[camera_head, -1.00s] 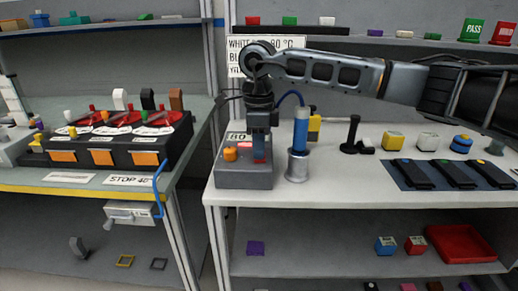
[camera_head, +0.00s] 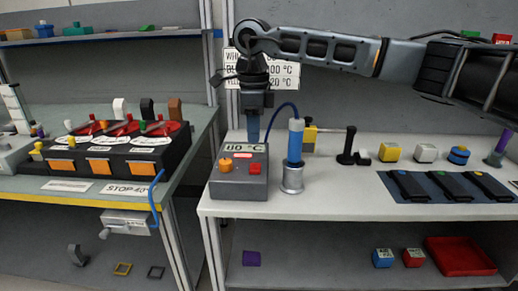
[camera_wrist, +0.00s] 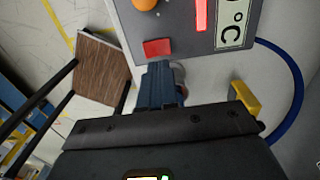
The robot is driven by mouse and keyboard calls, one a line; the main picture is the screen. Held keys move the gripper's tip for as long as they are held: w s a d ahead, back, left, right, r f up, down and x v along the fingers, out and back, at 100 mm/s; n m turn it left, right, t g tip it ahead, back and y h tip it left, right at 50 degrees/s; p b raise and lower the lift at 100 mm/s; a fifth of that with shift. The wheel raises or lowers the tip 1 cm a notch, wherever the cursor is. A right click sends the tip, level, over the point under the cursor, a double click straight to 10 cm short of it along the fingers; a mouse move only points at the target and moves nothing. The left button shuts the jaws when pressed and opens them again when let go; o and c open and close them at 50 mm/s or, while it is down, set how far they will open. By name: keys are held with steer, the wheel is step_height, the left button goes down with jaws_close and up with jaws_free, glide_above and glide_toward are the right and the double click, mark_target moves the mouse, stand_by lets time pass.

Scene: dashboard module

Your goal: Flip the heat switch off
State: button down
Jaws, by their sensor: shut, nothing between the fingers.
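The grey control box (camera_head: 225,188) stands at the left end of the right-hand table. Its display (camera_head: 243,148) reads a °C value, partly hidden by my gripper. A red switch (camera_head: 255,169) sits at the right of the box's sloped face, beside an orange knob (camera_head: 226,165) and a lit red bar (camera_head: 240,157). In the wrist view the red switch (camera_wrist: 157,47) lies just beyond my fingertips; I cannot tell which way it is tipped. My gripper (camera_head: 253,138) is shut and empty, pointing down above the box's back edge, apart from the switch.
A blue-handled tool (camera_head: 295,142) stands upright in a metal holder (camera_head: 292,180) close right of the box, its blue cord (camera_head: 287,104) looping behind. A yellow block (camera_head: 309,134) and black stand (camera_head: 346,146) are behind it. Bare tabletop lies at the front (camera_head: 335,198).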

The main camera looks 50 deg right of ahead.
step_height(320, 180, up, 7)
stand_by(0.3)
steer(key=shift+s+d, duration=0.1)
